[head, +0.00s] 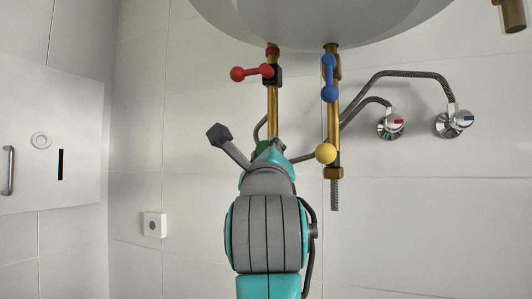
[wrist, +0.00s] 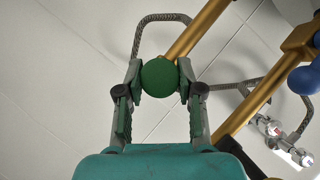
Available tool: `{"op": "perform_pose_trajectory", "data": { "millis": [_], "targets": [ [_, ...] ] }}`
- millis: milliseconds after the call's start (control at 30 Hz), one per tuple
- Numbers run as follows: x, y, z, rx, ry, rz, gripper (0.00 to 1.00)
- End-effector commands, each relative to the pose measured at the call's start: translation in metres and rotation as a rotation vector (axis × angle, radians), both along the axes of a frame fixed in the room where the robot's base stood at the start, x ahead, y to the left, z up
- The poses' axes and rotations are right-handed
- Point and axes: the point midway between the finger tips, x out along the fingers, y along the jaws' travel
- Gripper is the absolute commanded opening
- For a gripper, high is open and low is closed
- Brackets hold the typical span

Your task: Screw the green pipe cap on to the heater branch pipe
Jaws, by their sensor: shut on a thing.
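The green pipe cap (wrist: 160,77) sits between the two fingers of my gripper (wrist: 159,88) in the wrist view. The fingers are shut on it from both sides. In the head view only a dark green bit of the cap (head: 261,148) shows beside my gripper (head: 270,152). The brass pipe with the red valve lever (head: 272,104) hangs from the basin, and the cap is at its lower end. In the wrist view this pipe (wrist: 204,28) runs behind the cap. The cap hides the pipe's end, so I cannot tell whether the threads are engaged.
A second brass pipe (head: 333,124) hangs to the right, with a blue lever (head: 329,80) and a yellow ball (head: 325,153). Braided hoses (head: 402,74) run to two wall valves (head: 391,124). The basin (head: 320,18) is overhead. The wall area at lower right is clear.

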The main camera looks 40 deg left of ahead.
Motion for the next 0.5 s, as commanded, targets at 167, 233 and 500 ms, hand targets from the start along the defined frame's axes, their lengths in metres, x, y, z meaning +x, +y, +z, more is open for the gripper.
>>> {"op": "perform_pose_trajectory", "data": {
  "millis": [167,233,500],
  "targets": [
    [-0.0007,0.0022,-0.0015,0.146,0.035,0.001,0.0],
    [-0.0005,0.0019,-0.0014,0.2,0.047,0.0,0.0],
    [-0.0007,0.0013,-0.0011,0.287,0.067,0.001,0.0]
  ]
}}
